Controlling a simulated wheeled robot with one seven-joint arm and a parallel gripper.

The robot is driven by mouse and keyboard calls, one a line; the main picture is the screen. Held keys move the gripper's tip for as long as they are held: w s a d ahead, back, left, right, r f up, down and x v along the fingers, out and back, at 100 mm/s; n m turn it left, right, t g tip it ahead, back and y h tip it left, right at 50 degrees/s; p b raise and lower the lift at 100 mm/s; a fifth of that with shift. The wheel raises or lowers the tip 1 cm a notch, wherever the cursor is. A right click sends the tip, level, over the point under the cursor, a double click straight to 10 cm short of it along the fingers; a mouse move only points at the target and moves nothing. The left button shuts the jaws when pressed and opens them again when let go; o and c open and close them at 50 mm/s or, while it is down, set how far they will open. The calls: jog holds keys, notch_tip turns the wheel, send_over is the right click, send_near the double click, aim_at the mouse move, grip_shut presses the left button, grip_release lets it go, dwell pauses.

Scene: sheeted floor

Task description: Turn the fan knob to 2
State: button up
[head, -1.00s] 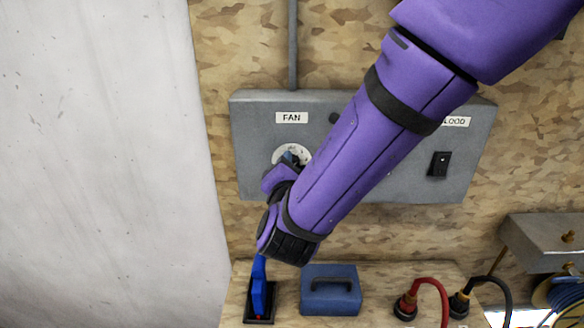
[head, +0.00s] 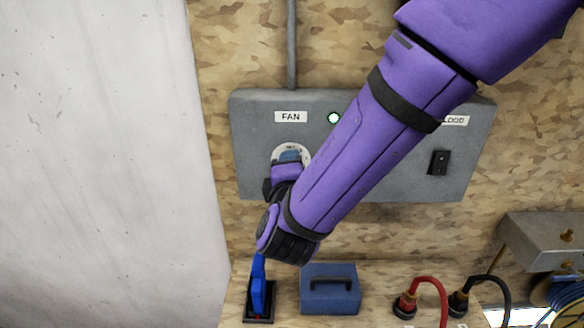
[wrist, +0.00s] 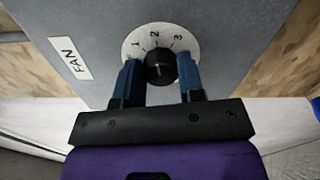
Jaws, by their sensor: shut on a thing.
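The fan knob (wrist: 160,68) is a black round knob on a pale dial (wrist: 140,36) marked 1, 2 and 3. In the wrist view, the two blue fingers of my gripper (wrist: 159,77) lie against its left and right sides, shut on it. I cannot clearly make out the knob's pointer. In the head view, my gripper (head: 290,157) is at the dial (head: 304,152) under the FAN label (head: 291,117), and hides the knob. A small round lamp (head: 334,118) right of the label is lit white-green.
The grey panel (head: 258,180) also carries a black rocker switch (head: 440,162) at right. Below, a ledge holds a blue lever (head: 258,290), a blue box with a handle (head: 330,295), and red (head: 430,284) and black (head: 490,283) cables. A metal box (head: 545,240) sits at right.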

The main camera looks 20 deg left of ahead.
jog(key=shift+f, duration=0.1)
dwell(0.3)
jog(key=o, duration=0.9)
jog(key=v, duration=1.1)
